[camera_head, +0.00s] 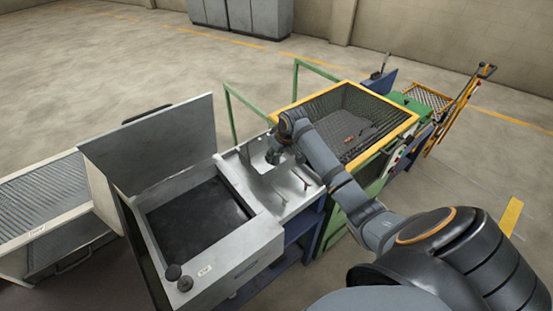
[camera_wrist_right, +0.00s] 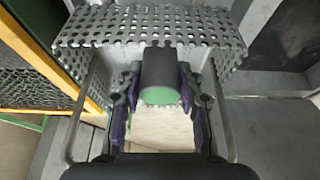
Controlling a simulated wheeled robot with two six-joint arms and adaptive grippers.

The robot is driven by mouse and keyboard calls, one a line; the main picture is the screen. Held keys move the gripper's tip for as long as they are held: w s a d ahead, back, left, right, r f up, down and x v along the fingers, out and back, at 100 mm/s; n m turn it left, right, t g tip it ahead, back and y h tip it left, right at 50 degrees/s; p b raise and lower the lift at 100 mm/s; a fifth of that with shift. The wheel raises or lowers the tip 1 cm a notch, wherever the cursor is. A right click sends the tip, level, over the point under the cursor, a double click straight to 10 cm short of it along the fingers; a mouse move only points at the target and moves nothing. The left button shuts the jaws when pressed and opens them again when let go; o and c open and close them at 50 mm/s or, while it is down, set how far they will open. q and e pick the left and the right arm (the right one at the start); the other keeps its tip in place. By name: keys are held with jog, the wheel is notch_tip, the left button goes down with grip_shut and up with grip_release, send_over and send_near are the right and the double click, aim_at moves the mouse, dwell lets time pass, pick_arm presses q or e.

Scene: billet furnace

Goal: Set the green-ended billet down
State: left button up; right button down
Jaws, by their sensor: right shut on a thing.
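My right gripper (camera_head: 272,157) is over the grey metal bench between the open-lidded box and the yellow-rimmed mesh bin. In the right wrist view its fingers (camera_wrist_right: 160,100) are shut on the green-ended billet (camera_wrist_right: 160,68), a dark cylinder whose green end faces the camera. A pale surface (camera_wrist_right: 160,130) lies beyond and below the billet; I cannot tell whether the billet touches it. A perforated metal plate (camera_wrist_right: 90,28) is around the far part of the billet. In the head view the billet is too small to make out. My left gripper is not in view.
The open-lidded grey box (camera_head: 243,253) has a dark interior and a raised lid (camera_head: 150,140) on the left. The mesh bin (camera_head: 405,128) with a yellow rim stands to the right. Small handled tools (camera_head: 302,180) lie on the bench. A roller conveyor (camera_head: 40,195) is at far left.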

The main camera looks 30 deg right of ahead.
aim_at(277, 161)
jog(key=shift+w+d+f, duration=0.25)
jog(key=shift+d+f, duration=0.15)
jog(key=shift+f, duration=0.05)
notch_tip(277, 161, down, 3)
jog(key=shift+d+f+p, duration=0.1)
jog(key=shift+d+p, duration=0.05)
jog(key=shift+p, duration=0.6)
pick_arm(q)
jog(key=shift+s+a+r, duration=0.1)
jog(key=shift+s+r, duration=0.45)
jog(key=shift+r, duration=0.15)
pick_arm(e)
jog(key=shift+f, duration=0.15)
jog(key=c, duration=0.9)
grip_release()
jog(key=shift+f, duration=0.1)
jog(key=shift+o, duration=0.2)
pick_arm(q)
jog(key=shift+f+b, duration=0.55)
jog(key=shift+b, duration=0.05)
pick_arm(e)
jog(key=v, duration=1.2)
